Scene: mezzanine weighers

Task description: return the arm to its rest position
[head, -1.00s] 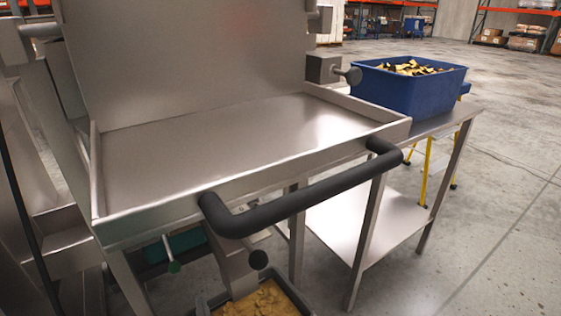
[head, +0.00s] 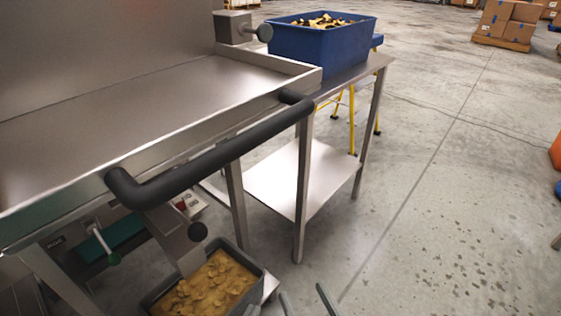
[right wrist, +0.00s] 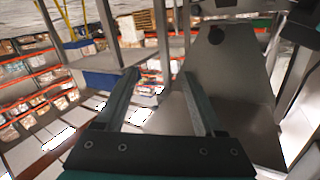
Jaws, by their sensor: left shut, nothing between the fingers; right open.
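My right gripper (head: 307,300) shows at the bottom edge of the head view, with two grey fingers apart and nothing between them. The right wrist view shows the same gripper (right wrist: 160,92) with its dark teal fingers spread and empty. Neither gripper visibly holds anything. The arms behind them are mostly out of the head view.
A steel tray (head: 130,95) with a black bar handle (head: 215,155) fills the left. A grey bin (head: 258,275) of yellow chips sits below it. A blue tub (head: 320,42) stands on a steel table (head: 350,80), with a yellow-legged stand behind. The floor at right is mostly clear.

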